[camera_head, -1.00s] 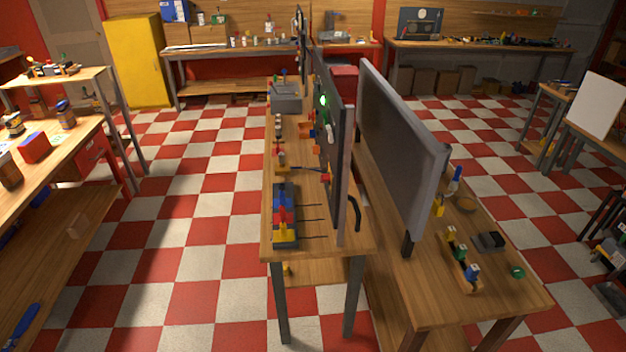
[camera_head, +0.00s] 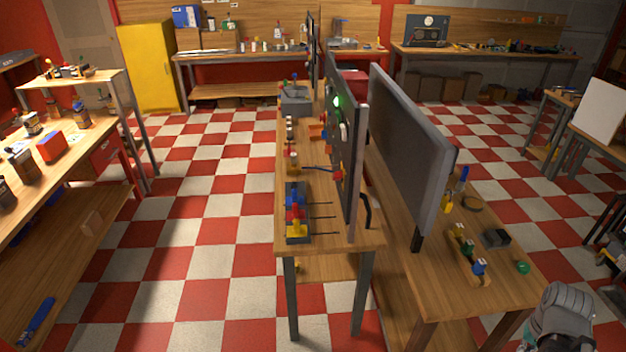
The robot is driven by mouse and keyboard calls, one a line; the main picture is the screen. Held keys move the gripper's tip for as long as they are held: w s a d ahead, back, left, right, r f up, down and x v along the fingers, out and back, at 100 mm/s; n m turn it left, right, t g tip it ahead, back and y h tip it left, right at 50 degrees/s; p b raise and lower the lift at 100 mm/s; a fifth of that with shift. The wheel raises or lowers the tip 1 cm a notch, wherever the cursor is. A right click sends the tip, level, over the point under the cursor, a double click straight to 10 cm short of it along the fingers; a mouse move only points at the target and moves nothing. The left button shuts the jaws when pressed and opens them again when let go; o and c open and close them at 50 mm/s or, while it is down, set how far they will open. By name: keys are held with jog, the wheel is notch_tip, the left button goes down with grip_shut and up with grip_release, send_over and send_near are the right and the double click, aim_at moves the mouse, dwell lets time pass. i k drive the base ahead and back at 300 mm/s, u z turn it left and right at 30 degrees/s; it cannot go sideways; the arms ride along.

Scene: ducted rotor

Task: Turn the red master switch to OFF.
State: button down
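An upright dark panel (camera_head: 357,160) stands on the narrow wooden bench in the middle, seen nearly edge-on. Its left face carries a lit green lamp (camera_head: 337,101) and a pale round part below it. A small red part (camera_head: 338,175) sits low on that face, with a dark lead or rod beside it. It may be the red master switch, but it is too small and oblique to tell, and its setting cannot be read. A grey part of my arm shows at the bottom right; no gripper fingers are visible.
A block stand with blue, red and yellow pieces (camera_head: 297,214) occupies the bench's near end. A second bench with a large grey panel (camera_head: 408,150) stands close on the right. The checkered floor (camera_head: 190,230) left of the middle bench is open, up to the left workbench (camera_head: 75,240).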

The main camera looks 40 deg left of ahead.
aim_at(338, 175)
jog(key=u, duration=1.4)
jog(key=i, duration=1)
jog(key=z, duration=1.1)
